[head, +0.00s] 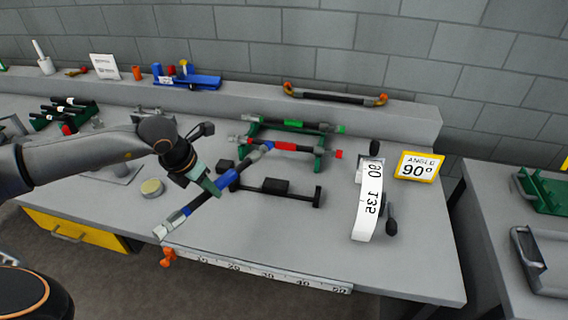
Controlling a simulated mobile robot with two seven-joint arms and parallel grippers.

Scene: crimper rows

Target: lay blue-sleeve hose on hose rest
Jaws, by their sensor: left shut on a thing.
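My left gripper (212,187) is shut on the blue-sleeve hose (228,178) and holds it slanted over the front middle of the bench. Its blue sleeve shows beside the fingers, its silver end (170,226) points to the lower left near the front edge, and its other end reaches up right to the rack. The green hose rest (319,160) stands behind, with a red-sleeve hose (285,146) and a green-sleeve hose (293,124) lying across it. The blue-sleeve hose's far end overlaps the rest's left side in view; I cannot tell whether they touch. My right gripper is out of view.
A black fixture (275,187) stands just right of the held hose. A white angle scale (368,205) and a yellow 90° sign (418,167) are farther right. A round tin (152,188) sits left. A ruler strip (260,270) runs along the front edge. The front right bench is clear.

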